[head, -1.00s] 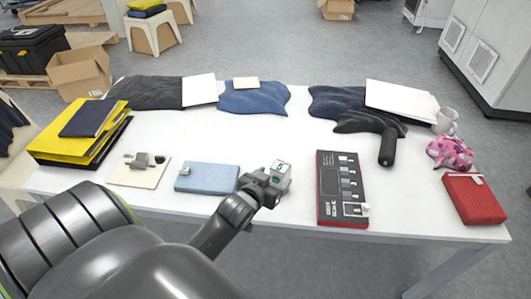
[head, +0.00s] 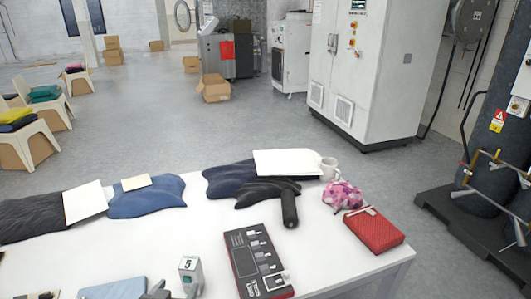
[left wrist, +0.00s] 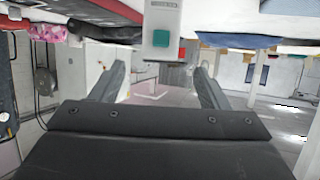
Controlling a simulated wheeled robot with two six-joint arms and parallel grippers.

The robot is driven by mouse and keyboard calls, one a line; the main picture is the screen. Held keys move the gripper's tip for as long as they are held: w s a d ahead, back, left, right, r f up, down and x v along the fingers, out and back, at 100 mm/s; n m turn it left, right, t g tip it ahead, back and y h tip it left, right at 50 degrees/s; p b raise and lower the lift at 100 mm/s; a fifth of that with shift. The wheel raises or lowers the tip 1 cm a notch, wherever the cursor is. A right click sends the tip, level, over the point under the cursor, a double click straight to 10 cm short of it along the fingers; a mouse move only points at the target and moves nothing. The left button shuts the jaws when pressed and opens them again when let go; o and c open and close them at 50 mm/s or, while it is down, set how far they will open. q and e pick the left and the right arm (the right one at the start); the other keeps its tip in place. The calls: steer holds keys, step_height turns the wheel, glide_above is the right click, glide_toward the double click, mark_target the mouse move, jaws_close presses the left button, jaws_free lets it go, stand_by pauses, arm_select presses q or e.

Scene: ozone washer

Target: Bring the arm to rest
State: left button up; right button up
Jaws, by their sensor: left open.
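My left gripper (head: 158,290) shows only in part at the bottom edge of the head view, over the front of the white table (head: 195,223). In the left wrist view its two fingers (left wrist: 160,78) are spread apart with nothing between the tips. A small grey-white device marked 5 (head: 191,272) stands just right of the gripper in the head view. In the left wrist view, a pale block with a green patch (left wrist: 161,37) hangs from the top edge, beyond the fingers; that picture looks upside down. The right gripper is not in view.
On the table are a black and red panel box (head: 256,262), a red case (head: 373,231), a pink patterned cloth (head: 342,195), a mug (head: 329,169), dark folded garments and a blue cloth (head: 147,198). A tall white cabinet (head: 375,75) stands behind. Grey floor is open beyond the table.

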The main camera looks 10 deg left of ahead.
arm_select(q)
steer(key=s+d+f+m+g, duration=0.1)
steer(key=s+f+g, duration=0.3)
steer(key=s, duration=0.6)
steer(key=s+f+g, duration=0.1)
steer(key=s+g, duration=0.4)
steer(key=s, duration=0.5)
step_height(320, 180, down, 25)
steer(key=a+g, duration=0.2)
steer(key=s+d+f+g+h, duration=0.1)
steer(key=s+f, duration=1.4)
steer(key=f, duration=0.1)
steer(key=shift+s+d, duration=0.4)
